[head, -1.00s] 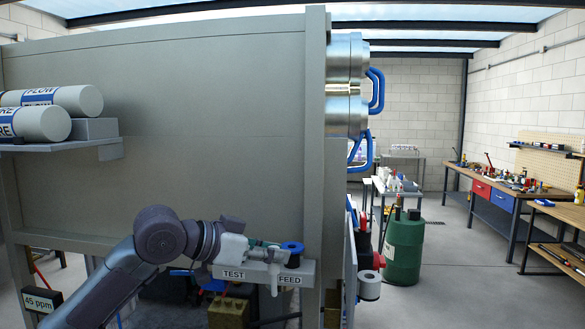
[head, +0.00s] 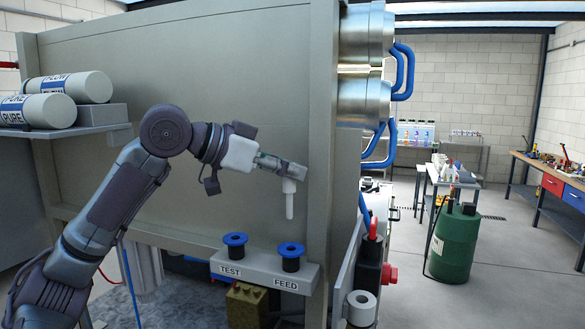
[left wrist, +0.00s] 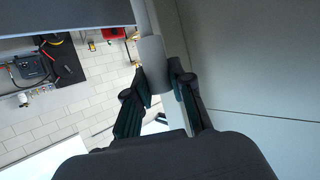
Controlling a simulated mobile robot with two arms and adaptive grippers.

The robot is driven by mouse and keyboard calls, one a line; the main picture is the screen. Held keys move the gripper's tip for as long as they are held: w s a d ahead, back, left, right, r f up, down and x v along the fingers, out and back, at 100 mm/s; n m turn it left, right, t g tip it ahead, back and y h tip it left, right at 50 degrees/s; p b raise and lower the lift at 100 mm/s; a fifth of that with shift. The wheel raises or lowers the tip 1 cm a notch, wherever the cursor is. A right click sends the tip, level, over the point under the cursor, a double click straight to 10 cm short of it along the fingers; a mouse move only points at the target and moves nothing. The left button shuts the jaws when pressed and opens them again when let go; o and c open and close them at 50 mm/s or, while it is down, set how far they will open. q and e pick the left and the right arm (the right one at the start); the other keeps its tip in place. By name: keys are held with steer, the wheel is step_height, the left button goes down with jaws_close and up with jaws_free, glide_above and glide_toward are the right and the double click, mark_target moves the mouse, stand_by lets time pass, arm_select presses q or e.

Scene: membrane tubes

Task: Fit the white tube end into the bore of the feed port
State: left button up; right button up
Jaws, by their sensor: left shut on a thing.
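My left gripper (head: 287,170) is shut on the upper end of a white tube (head: 289,201). The tube hangs about upright, its lower end free in the air. In the left wrist view the white tube (left wrist: 154,62) is between the two dark fingers. The feed port (head: 291,254) is a black cylinder with a blue ring on top, on a grey bracket (head: 309,272) above the "FEED" label. In the head view the tube end is above the feed port with a clear gap. The inside of the bore is hard to see. My right gripper is not in view.
A matching blue-ringed test port (head: 235,245) is left of the feed port, above "TEST". A tall grey panel (head: 200,90) stands behind, with a post at its right edge. White cylinders (head: 75,87) lie on a shelf at left. A brass-coloured block (head: 246,305) is below the bracket.

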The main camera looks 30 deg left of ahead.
mark_target(289, 191)
arm_select(q)
steer(key=shift+w+d+f, duration=0.1)
steer(key=shift+w+f, duration=0.1)
steer(key=shift+f, duration=0.1)
step_height(289, 191, down, 2)
steer(key=shift+f+b, duration=0.1)
steer(key=shift+b, duration=0.85)
steer(key=shift+f+b, duration=0.65)
steer(key=shift+f, duration=0.15)
steer(key=shift+f+b, duration=0.6)
steer(key=shift+f, duration=0.15)
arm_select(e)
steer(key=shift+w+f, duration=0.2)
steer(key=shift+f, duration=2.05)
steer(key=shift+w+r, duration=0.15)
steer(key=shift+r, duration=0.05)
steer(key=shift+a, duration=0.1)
